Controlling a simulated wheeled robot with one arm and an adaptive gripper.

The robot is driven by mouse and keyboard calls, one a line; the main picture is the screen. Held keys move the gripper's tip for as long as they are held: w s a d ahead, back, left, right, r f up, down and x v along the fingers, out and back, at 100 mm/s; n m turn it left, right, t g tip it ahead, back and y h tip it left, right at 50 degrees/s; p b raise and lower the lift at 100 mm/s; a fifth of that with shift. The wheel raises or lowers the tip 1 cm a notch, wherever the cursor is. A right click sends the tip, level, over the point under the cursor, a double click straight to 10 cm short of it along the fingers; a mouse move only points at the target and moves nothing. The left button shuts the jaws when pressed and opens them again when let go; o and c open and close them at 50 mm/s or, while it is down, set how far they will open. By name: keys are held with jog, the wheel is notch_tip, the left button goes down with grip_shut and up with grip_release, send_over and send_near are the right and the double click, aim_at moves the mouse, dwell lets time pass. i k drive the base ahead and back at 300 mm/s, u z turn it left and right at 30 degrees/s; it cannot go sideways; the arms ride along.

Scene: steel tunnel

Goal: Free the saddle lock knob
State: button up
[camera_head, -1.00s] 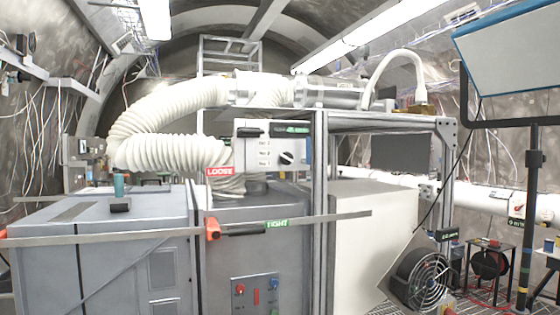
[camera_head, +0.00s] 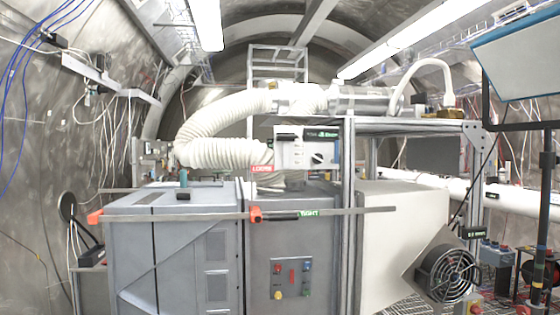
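A long grey rail (camera_head: 350,211) runs level across the front of the grey cabinets. A red-orange block (camera_head: 256,214) sits on the rail near its middle, with a dark bar-like handle to its right. A green label reading TIGHT (camera_head: 309,213) is beside that handle. A red label reading LOOSE (camera_head: 262,168) is higher up, below a white control box. The block may be the saddle lock knob, but I cannot tell for sure. An orange end piece (camera_head: 95,216) is at the rail's left end. My gripper is not in view.
Grey cabinets (camera_head: 178,245) fill the middle. A white ribbed hose (camera_head: 222,152) arches above them. A button panel (camera_head: 292,279) is on the cabinet front. A fan (camera_head: 447,276) stands at the lower right. A light panel (camera_head: 520,50) on a stand is at the right. Cables hang on the left wall.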

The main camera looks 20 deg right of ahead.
aim_at(317, 159)
jog(key=u, duration=0.25)
jog(key=i, duration=0.85)
jog(key=z, duration=0.05)
